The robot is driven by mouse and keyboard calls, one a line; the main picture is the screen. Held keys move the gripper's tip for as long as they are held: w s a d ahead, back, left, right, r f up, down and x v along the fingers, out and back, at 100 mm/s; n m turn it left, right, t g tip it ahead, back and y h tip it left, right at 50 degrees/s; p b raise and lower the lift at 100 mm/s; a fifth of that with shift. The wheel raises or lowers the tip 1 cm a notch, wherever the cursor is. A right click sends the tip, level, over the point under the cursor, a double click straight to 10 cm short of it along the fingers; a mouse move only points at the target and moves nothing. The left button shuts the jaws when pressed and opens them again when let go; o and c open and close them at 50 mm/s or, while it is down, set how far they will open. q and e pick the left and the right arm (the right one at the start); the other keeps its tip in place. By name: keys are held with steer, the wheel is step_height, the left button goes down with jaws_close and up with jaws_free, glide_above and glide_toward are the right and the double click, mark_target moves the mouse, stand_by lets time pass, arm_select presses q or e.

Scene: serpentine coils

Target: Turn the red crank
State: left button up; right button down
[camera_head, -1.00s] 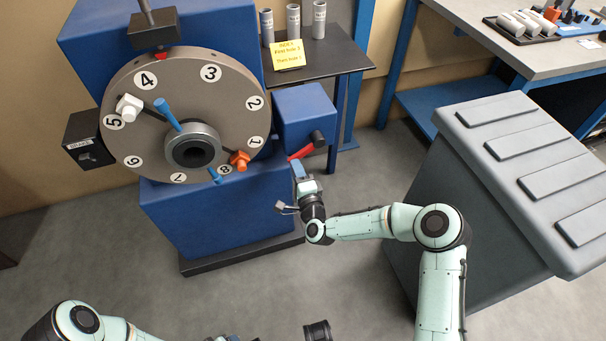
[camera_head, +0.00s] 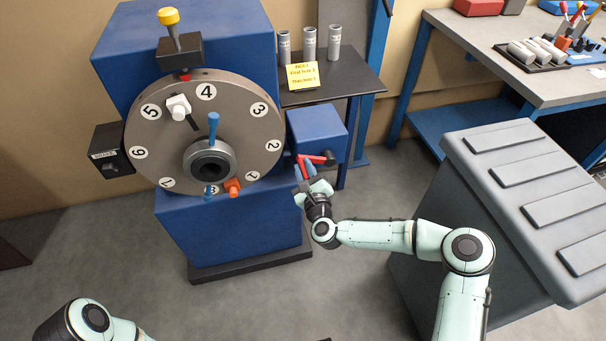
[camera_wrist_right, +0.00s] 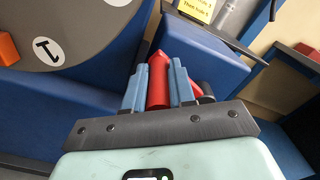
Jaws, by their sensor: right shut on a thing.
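The red crank (camera_head: 318,159) sticks out from a blue box (camera_head: 316,132) on the right side of the machine. My right gripper (camera_head: 303,174) is shut on the crank's handle. In the right wrist view the red handle (camera_wrist_right: 158,84) lies between the two blue fingers (camera_wrist_right: 156,88), and a red arm runs behind them. The big grey numbered dial (camera_head: 245,118) faces me, with 4 at the top. It carries a white knob (camera_head: 178,107) at upper left, an orange knob (camera_head: 232,186) at the bottom and a blue-handled hub. My left arm shows at lower left; its gripper is out of view.
A yellow-topped plunger (camera_head: 169,17) stands above the dial. A small dark table (camera_head: 345,82) with grey cylinders and a yellow note (camera_head: 301,76) is behind the crank. Open floor lies in front.

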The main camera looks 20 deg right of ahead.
arm_select(q)
steer(key=shift+s+d+r+g+p, duration=0.3)
steer(key=shift+s+r+p, duration=0.1)
steer(key=shift+s+r, duration=0.25)
steer(key=shift+s+d+r+g+p, duration=0.25)
steer(key=shift+s+r+p, duration=0.2)
steer(key=shift+s, duration=0.25)
arm_select(e)
steer(key=d+r+m, duration=0.6)
steer(key=d+m, duration=0.3)
steer(key=m, duration=0.4)
steer(key=c, duration=1)
jaws_free()
arm_select(q)
steer(key=shift+d, duration=0.1)
arm_select(e)
steer(key=shift+o, duration=0.2)
arm_select(q)
steer(key=shift+s+d+r+g+h+p, duration=0.2)
steer(key=shift+s+r+p, duration=0.15)
steer(key=shift+s+r, duration=0.15)
steer(key=shift+s+d+r+g+h+p, duration=0.1)
steer(key=shift+s+d+r+g+p, duration=0.1)
steer(key=shift+s+r+p, duration=0.25)
arm_select(e)
steer(key=s, duration=1.3)
steer(key=shift+s, duration=0.2)
